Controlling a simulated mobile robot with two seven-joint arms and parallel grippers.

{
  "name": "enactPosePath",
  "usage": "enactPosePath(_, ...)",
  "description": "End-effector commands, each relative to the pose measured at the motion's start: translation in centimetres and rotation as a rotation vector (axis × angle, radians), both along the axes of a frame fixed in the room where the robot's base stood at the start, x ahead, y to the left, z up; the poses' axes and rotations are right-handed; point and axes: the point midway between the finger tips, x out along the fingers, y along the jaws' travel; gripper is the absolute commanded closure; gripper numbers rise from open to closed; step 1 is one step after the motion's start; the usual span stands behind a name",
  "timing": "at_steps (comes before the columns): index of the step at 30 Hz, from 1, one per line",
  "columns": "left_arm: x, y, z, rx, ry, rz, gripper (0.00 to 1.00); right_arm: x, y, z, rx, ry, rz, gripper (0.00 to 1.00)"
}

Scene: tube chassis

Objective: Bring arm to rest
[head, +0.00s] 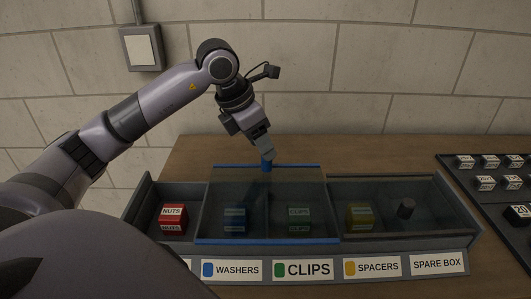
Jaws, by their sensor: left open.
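My left arm reaches in from the left, and my left gripper (264,156) is open, pointing down behind the middle of a sectioned box (143,200). The cover lies over the washers and clips sections. My right gripper is not in view.
The box holds a red NUTS block (172,217), blue block (235,219), green CLIPS block (299,219), yellow block (359,216) and dark cylinder (405,208). A dark tray (469,191) of labelled blocks stands right.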

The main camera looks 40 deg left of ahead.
Motion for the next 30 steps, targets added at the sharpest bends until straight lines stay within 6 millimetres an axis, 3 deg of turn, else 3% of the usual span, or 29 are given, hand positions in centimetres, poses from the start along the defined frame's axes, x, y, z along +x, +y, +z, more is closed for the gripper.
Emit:
enactPosePath(7,-0.9,0.4,2.4,0.000,-0.001,0.000,0.47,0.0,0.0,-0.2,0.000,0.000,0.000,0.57)
enactPosePath(30,-1.0,0.4,2.5,0.000,0.000,0.000,0.47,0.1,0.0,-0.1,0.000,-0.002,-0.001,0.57)
